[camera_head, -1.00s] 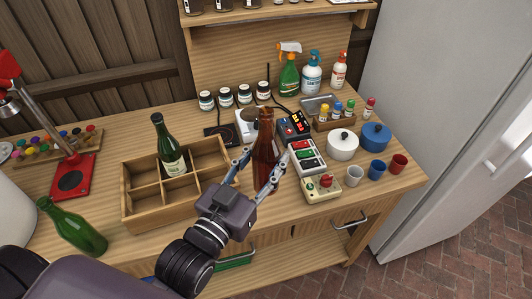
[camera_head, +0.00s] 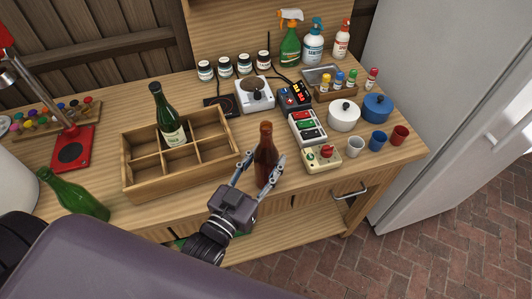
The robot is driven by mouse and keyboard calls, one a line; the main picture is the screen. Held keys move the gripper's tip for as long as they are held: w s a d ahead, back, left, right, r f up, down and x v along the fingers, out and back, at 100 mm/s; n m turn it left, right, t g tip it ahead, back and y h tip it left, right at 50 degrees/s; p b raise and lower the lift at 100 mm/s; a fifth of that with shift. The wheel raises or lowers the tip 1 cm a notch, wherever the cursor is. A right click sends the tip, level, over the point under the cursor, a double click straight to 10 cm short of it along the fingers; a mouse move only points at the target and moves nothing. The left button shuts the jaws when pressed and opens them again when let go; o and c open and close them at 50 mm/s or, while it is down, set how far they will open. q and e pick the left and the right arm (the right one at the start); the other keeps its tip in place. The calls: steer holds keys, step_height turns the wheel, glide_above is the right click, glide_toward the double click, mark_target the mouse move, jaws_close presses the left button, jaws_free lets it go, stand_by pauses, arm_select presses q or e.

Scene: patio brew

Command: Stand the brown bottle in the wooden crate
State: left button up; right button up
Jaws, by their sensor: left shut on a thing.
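The brown bottle (camera_head: 266,150) is upright near the front edge of the bench, to the right of the wooden crate. My left gripper (camera_head: 262,168) is shut on the bottle, with a finger on each side of its body. The bottle's base is low in the picture, and I cannot tell whether it touches the bench. The wooden crate (camera_head: 135,184) has several compartments. A green labelled bottle (camera_head: 168,118) stands in a back compartment of it. The other compartments that show look empty. My right gripper does not show.
Another green bottle (camera_head: 76,196) is at the front left, left of the crate. A red bottle capper (camera_head: 72,148) stands behind it. A beige control box (camera_head: 321,158) and a switch box (camera_head: 307,128) are right of the brown bottle. Cups and pots (camera_head: 344,115) stand farther right.

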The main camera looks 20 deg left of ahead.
arm_select(q)
steer(key=o, duration=0.9)
steer(key=shift+f, duration=0.1)
steer(key=o, duration=0.4)
steer(key=shift+o, duration=0.2)
steer(key=shift+s+a, duration=0.1)
steer(key=shift+s, duration=0.3)
steer(key=s+a+b, duration=0.2)
steer(key=s, duration=0.9)
steer(key=shift+r+b, duration=0.2)
steer(key=shift+b, duration=0.1)
